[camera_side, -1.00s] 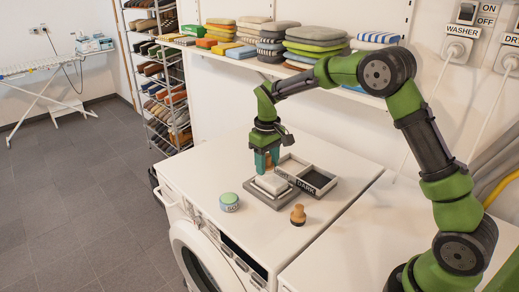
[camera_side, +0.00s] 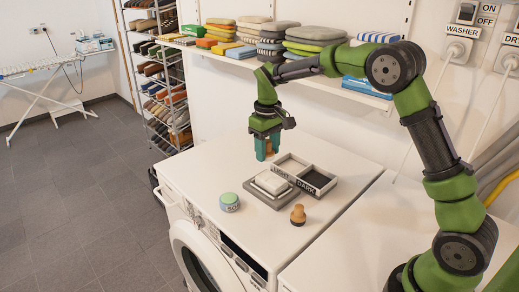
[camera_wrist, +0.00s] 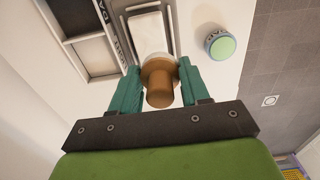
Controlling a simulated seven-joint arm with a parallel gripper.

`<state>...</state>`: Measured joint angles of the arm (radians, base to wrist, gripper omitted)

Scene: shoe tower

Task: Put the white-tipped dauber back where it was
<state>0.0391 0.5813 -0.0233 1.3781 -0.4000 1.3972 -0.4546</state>
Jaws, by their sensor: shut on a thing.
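My gripper (camera_side: 266,157) is shut on a dauber with a brown wooden handle and wide collar (camera_wrist: 159,80), held between the teal fingers; in the wrist view, my gripper (camera_wrist: 160,82) shows it from above. A second dauber (camera_side: 298,214) with an orange-brown handle and dark base stands upright on the washer, at the front right of the block.
A white block (camera_side: 270,182) lies on a grey plate (camera_side: 273,199). The divided tray (camera_side: 329,190), with a compartment labelled DARK, is right behind it. A green-topped round tin (camera_side: 229,202) is at left. The washer top (camera_side: 215,165) is clear at back left.

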